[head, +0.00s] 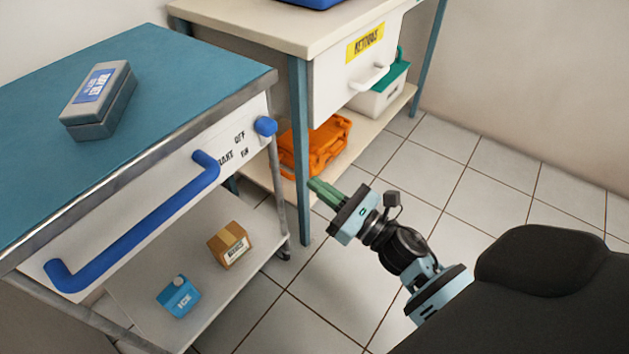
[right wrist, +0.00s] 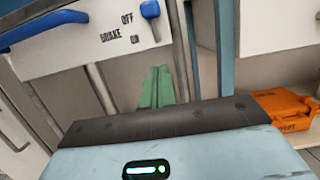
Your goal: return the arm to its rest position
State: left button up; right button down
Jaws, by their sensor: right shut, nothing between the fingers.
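My right gripper (head: 325,191) has green fingers that are shut with nothing between them. In the head view it is right of the blue-topped cart and in front of the table leg, over the tiled floor. It points to the upper left. In the right wrist view the shut fingers (right wrist: 158,88) point at the gap beside the cart's white front panel (right wrist: 85,38). My left gripper is not in view.
The cart (head: 185,60) has a blue handle (head: 135,225), a blue brake knob (head: 265,126) and a grey case (head: 98,100) on top. Its lower shelf holds a cardboard box (head: 230,245) and a blue carton (head: 178,296). An orange case (head: 316,147) sits under the table. Floor at right is clear.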

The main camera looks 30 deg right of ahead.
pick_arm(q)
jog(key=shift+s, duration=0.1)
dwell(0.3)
